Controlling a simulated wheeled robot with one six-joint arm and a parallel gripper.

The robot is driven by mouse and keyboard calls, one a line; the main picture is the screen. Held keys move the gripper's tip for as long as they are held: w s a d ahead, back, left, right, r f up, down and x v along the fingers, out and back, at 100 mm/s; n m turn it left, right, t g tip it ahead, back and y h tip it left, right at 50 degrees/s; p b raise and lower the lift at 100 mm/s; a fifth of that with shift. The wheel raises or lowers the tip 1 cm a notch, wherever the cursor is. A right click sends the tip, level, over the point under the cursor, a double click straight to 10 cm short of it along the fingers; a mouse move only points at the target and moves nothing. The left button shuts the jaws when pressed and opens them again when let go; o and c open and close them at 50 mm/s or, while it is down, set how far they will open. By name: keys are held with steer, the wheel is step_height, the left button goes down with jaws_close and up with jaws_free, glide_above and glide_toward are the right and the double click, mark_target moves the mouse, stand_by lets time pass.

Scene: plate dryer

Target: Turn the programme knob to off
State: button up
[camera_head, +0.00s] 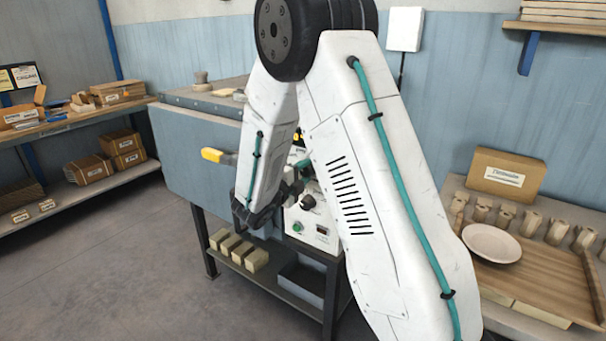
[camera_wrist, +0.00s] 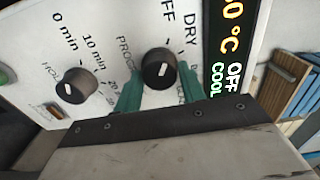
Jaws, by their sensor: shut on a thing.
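The programme knob (camera_wrist: 158,69) is a round black knob with a short white mark on the pale control panel. "OFF" and "DRY" are printed beyond it in the wrist view, and the rest of its lettering is partly hidden. I cannot tell exactly which label the mark points at. My gripper (camera_wrist: 159,88) has its green fingers on either side of the knob and is shut on it. In the head view my gripper (camera_head: 297,178) is at the panel, largely hidden by my arm.
A hold-time knob (camera_wrist: 75,87) is left of the programme knob, and a lit display (camera_wrist: 226,45) is right of it, reading "OFF" and "COOL". A plate (camera_head: 491,243) lies on the right-hand bench. Open floor lies at front left.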

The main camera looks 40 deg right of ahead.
steer(key=shift+f, duration=0.1)
steer(key=o, duration=1)
steer(key=shift+a, duration=0.15)
steer(key=v, duration=0.7)
steer(key=shift+s+a, duration=0.15)
steer(key=shift+a, duration=0.15)
